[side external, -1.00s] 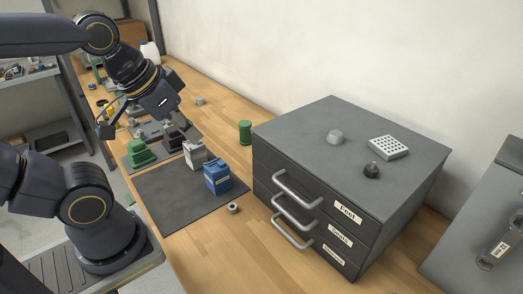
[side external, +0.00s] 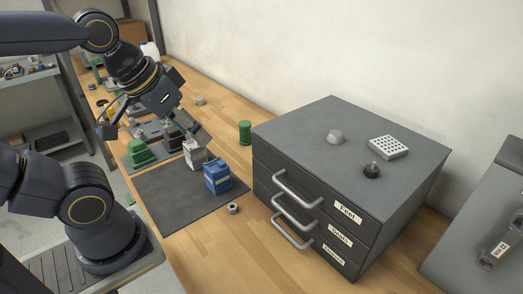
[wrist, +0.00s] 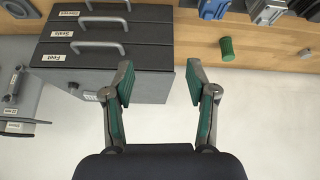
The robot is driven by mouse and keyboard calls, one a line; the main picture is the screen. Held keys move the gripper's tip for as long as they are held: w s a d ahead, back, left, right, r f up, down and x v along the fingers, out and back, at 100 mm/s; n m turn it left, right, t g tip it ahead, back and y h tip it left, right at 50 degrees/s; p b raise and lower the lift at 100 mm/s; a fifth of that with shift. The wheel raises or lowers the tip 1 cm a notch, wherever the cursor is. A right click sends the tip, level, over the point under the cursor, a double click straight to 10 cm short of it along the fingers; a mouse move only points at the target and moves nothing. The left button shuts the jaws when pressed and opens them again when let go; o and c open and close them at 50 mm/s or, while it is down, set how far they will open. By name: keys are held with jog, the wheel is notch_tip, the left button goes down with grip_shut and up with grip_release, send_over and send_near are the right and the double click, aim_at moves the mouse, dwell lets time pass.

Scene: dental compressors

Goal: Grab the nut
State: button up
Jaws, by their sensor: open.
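A small grey ring-shaped piece, which looks like the nut (side external: 233,208), lies on the wooden bench between the dark mat and the drawer cabinet. I cannot make it out in the wrist view. My gripper (wrist: 160,80) is open and empty, with its green-padded fingers apart. In the side view it hangs above the back part of the bench, behind the blue box and well away from the ring-shaped piece. Its fingertips are hard to make out there.
A grey drawer cabinet (side external: 345,145) stands right of the nut, its handles facing the mat (side external: 180,205). A blue box (side external: 217,178) and white box (side external: 195,154) stand near the mat's back. A green cylinder (side external: 245,132) and small grey piece (side external: 199,100) are farther back.

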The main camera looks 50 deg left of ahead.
jog(key=w+f+n+g, duration=0.1)
jog(key=w+n+g, duration=0.1)
jog(key=w+n, duration=0.3)
jog(key=n+g, duration=0.1)
jog(key=g, duration=0.3)
send_over(233, 205)
jog(key=w, duration=0.1)
notch_tip(233, 205, down, 21)
jog(key=shift+f, duration=0.1)
jog(key=shift+s+f, duration=0.2)
jog(key=shift+f, duration=0.8)
jog(key=shift+s+f, duration=0.15)
jog(key=shift+f, duration=0.9)
jog(key=shift+s+f, duration=0.2)
jog(key=shift+f, duration=0.8)
jog(key=shift+c, duration=0.2)
grip_shut()
